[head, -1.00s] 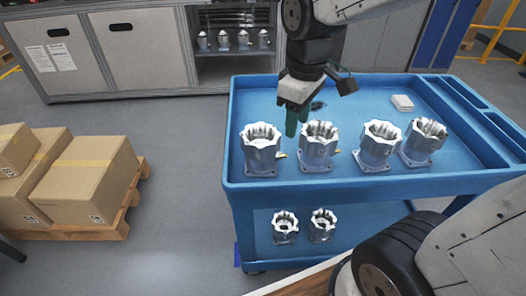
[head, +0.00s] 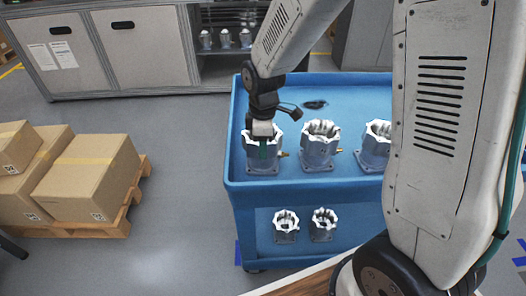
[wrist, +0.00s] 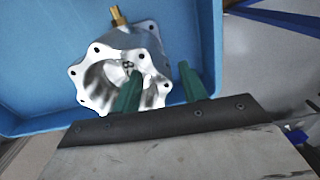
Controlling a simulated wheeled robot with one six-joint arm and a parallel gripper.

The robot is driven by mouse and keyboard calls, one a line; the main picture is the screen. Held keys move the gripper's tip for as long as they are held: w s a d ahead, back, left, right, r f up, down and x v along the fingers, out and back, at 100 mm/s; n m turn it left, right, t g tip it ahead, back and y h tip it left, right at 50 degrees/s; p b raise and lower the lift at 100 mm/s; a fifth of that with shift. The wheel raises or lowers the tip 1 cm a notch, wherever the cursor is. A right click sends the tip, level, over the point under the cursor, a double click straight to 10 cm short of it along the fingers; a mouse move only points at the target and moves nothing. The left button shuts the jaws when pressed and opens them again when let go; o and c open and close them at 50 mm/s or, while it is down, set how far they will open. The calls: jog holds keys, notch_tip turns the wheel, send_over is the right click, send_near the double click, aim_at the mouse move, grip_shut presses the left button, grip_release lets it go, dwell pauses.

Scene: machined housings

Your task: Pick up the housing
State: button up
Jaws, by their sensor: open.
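Silver housings with scalloped open rims and square base flanges stand upright on the blue cart's top. The leftmost housing (head: 262,160) is at the cart's front left corner; it also shows in the wrist view (wrist: 92,75). My gripper (head: 263,147) points down at its rim. In the wrist view, the green fingers of my gripper (wrist: 159,70) are apart. One finger overlaps the housing's opening and the other is beyond its rim, with the rim wall between them in the picture. I cannot tell how deep they reach. A brass fitting (wrist: 118,16) sticks out of the housing's side.
A second housing (head: 319,148) stands close to the right, and another (head: 374,147) is partly hidden by my arm. The cart (head: 229,150) has a raised rim. Two housings (head: 286,226) (head: 323,224) sit on its lower shelf. Boxes (head: 88,178) on a pallet stand left.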

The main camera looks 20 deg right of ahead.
jog(key=shift+f, duration=0.9)
grip_shut()
jog(key=shift+r, duration=0.1)
dwell(0.6)
